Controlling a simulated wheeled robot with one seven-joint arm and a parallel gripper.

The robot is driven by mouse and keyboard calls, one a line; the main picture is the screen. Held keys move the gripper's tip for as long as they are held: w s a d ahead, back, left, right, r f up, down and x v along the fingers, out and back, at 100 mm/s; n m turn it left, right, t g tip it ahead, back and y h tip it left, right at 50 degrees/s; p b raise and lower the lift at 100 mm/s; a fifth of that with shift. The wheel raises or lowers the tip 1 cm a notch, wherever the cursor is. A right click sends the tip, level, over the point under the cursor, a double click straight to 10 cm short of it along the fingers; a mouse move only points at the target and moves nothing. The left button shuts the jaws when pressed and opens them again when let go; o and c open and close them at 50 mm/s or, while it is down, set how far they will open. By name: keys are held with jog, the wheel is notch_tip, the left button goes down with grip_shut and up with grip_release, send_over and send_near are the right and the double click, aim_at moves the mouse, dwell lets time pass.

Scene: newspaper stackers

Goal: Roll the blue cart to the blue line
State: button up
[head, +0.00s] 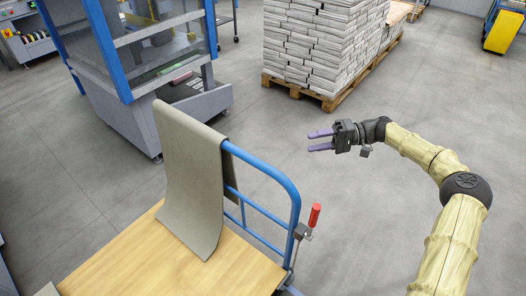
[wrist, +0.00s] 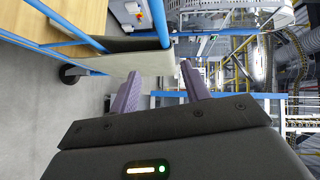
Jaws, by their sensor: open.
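The blue cart (head: 262,172) stands in the lower middle of the head view, with a wooden deck (head: 130,262) and a blue tubular handle. A grey-beige cloth or sheet (head: 185,175) hangs over the left part of the handle. A red-gripped lever (head: 314,216) sits at the handle's right side. My gripper (head: 320,140) is open and empty, beyond and to the right of the handle, apart from it. In the wrist view my gripper's purple fingers (wrist: 157,92) are spread, with the cart's blue handle (wrist: 162,22) and the sheet (wrist: 135,62) ahead. No blue floor line is visible.
A machine (head: 150,85) with blue posts and clear panels stands at upper left. A pallet (head: 335,99) bearing stacked newspapers (head: 315,45) is at the top middle. A yellow unit (head: 502,31) is at top right. Grey floor is clear between handle and pallet.

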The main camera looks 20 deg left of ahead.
jog(key=x, duration=1.7)
jog(key=shift+w+f, duration=0.1)
jog(key=shift+w, duration=0.05)
grip_shut()
jog(key=shift+s+a, duration=0.1)
jog(key=shift+s, duration=0.1)
jog(key=shift+w, duration=0.1)
dwell(0.4)
jog(key=c, duration=1)
grip_release()
jog(key=o, duration=1)
jog(key=shift+w, duration=0.1)
jog(key=v, duration=1.7)
jog(key=shift+d, duration=0.25)
